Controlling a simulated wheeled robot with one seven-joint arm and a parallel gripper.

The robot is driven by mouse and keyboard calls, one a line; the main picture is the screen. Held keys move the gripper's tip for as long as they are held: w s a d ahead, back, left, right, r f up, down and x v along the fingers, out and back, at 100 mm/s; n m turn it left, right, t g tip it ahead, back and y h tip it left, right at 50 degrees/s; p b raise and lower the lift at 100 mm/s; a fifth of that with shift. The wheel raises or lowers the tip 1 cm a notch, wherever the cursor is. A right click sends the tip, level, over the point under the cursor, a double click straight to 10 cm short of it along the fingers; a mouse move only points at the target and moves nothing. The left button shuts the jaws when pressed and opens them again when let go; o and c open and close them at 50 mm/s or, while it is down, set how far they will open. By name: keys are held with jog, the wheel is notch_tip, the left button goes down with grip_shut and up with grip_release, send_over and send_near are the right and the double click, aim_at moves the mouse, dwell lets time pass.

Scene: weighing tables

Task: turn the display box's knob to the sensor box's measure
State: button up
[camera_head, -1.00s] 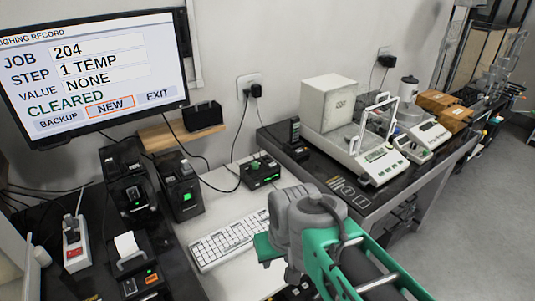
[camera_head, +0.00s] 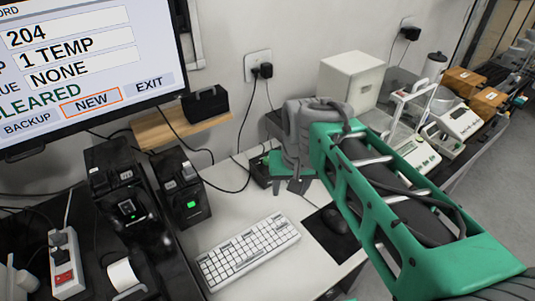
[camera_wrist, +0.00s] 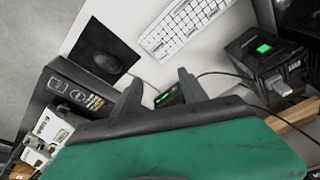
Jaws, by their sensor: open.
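The display box, a small black box with a lit green readout (camera_wrist: 167,98), shows between and beyond my open fingers in the wrist view. In the head view its dark edge (camera_head: 258,172) shows beside my gripper, which hides most of it. Its knob is not clearly visible, and the readout is too small to read. My gripper (camera_wrist: 160,82) is open and empty above the desk by this box; the head view shows it (camera_head: 296,184) too. A black box (camera_head: 205,105) sits on the wooden wall shelf; I cannot tell whether it is the sensor box.
A monitor (camera_head: 90,70) reads 204, 1 TEMP, NONE, CLEARED, with NEW outlined. A white keyboard (camera_head: 248,252) and a mouse (camera_head: 335,220) on a dark mat lie on the desk. Black devices (camera_head: 180,190) stand left. Scales (camera_head: 415,155) stand right. A cable crosses near the display box.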

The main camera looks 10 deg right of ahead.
jog(key=w+r+m, duration=0.2)
jog(key=w, duration=0.7)
jog(key=m+g, duration=0.3)
jog(key=m, duration=0.3)
send_over(267, 158)
jog(key=f, duration=1)
jog(key=shift+s+f, duration=0.1)
jog(key=shift+s, duration=0.15)
jog(key=shift+w+f, duration=0.15)
jog(key=shift+f, duration=0.15)
notch_tip(267, 158, down, 8)
jog(key=shift+r, duration=0.15)
jog(key=shift+c, duration=0.5)
grip_shut()
